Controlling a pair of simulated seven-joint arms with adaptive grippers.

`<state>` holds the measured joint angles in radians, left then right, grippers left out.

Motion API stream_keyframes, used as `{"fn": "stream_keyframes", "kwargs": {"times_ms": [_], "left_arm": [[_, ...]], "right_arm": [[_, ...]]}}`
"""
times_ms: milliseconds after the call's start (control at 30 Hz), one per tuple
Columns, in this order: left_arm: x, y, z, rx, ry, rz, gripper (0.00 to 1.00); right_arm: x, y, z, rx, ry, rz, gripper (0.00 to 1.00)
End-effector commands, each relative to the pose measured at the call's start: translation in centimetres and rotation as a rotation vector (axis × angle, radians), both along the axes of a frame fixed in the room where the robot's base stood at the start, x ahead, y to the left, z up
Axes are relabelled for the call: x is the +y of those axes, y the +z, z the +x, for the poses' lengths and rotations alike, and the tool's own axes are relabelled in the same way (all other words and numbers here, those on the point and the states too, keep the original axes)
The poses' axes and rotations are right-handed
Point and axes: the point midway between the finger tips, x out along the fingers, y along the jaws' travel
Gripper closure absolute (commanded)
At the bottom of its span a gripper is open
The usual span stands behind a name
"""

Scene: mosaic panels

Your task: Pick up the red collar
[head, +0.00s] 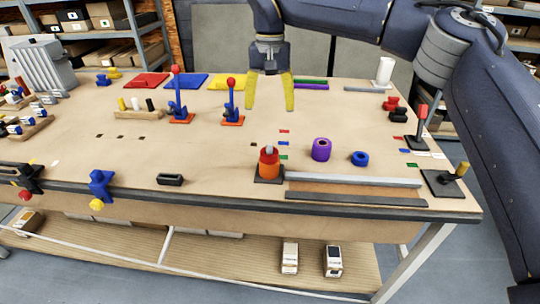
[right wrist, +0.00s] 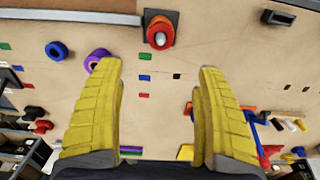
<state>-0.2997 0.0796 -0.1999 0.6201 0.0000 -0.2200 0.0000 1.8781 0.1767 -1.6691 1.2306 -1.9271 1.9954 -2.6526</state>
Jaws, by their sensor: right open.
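The red collar (head: 269,157) sits around a grey peg (head: 268,149), above an orange collar (head: 269,172), on a dark square base near the table's front edge. In the right wrist view the red collar (right wrist: 155,25) shows from above at the top centre, with the peg tip in its middle. My right gripper (head: 270,105) has yellow fingers spread wide and empty, pointing down above the table, behind the peg in the head view. In the right wrist view its fingers (right wrist: 158,72) are well apart, with bare table between them. My left gripper is not in view.
A purple collar (head: 321,149) and a blue collar (head: 359,158) lie right of the peg. A grey rail (head: 350,181) runs along the front edge. A blue lever with a red knob (head: 231,100) stands just left of my right gripper. Small coloured tiles lie flat nearby.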

Motion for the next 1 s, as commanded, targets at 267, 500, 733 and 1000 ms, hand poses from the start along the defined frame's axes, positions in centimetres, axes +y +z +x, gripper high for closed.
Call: {"fn": "stream_keyframes", "kwargs": {"times_ms": [267, 500, 733, 1000], "left_arm": [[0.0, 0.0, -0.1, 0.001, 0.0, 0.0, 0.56], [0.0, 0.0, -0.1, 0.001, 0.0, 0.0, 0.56], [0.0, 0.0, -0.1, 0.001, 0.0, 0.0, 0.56], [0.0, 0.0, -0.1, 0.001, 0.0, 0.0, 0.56]], "right_arm": [[0.0, -4.4, 0.0, 0.001, 0.003, -0.004, 0.28], [0.0, -8.6, 0.0, 0.001, 0.002, -0.004, 0.28], [0.0, -11.2, 0.0, -0.001, 0.001, -0.004, 0.28], [0.0, -12.3, 0.0, -0.002, 0.001, -0.004, 0.28]]}}
